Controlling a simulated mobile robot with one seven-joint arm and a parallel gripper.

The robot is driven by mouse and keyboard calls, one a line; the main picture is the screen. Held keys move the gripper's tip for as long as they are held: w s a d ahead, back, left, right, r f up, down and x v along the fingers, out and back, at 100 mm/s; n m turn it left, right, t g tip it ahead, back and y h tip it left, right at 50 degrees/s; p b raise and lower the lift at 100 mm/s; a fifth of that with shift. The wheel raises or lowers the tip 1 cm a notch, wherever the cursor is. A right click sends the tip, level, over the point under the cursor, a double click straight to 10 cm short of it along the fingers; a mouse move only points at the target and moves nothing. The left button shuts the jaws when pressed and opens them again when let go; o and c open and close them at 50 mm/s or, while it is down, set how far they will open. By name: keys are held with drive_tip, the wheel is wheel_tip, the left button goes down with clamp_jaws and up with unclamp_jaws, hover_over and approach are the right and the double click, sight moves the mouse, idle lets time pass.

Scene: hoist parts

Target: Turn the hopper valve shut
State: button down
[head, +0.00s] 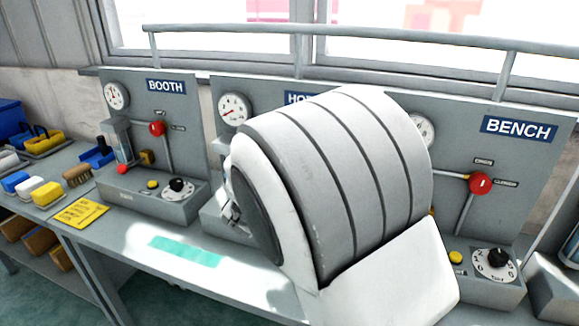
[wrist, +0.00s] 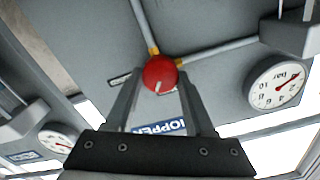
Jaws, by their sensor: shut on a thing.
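The hopper valve is a round red knob (wrist: 160,71) with a short white mark, set where two grey pipes meet in the wrist view. My gripper (wrist: 159,82) has its two fingers on either side of the knob and is shut on it. The mark points toward the bottom of the wrist view. The blue hopper sign (wrist: 158,128) shows between the fingers, upside down. Small labels beside the knob are partly covered by the fingers. In the head view my arm hides the valve and most of the hopper panel (head: 268,87).
The booth panel (head: 186,110) stands left with its own red knob (head: 157,128); the bench panel (head: 528,170) stands right with another (head: 480,183). A hopper gauge (head: 234,108) shows. A rail (head: 400,38) runs above. Brushes and a yellow card (head: 82,214) lie at left.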

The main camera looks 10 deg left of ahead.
drive_tip(key=m+b, duration=1)
drive_tip(key=b, duration=0.1)
drive_tip(key=shift+d+f, duration=0.15)
drive_tip(key=shift+f, duration=0.1)
drive_tip(key=shift+r+m+b, duration=0.1)
drive_tip(key=shift+m+b, duration=0.3)
drive_tip(key=shift+m, duration=0.1)
drive_tip(key=shift+c, duration=1.3)
unclamp_jaws()
drive_tip(key=s+a+p, duration=0.2)
drive_tip(key=s, duration=1.5)
drive_tip(key=shift+s+a+p, duration=0.2)
drive_tip(key=shift+a+p, duration=0.05)
drive_tip(key=shift+p, duration=0.1)
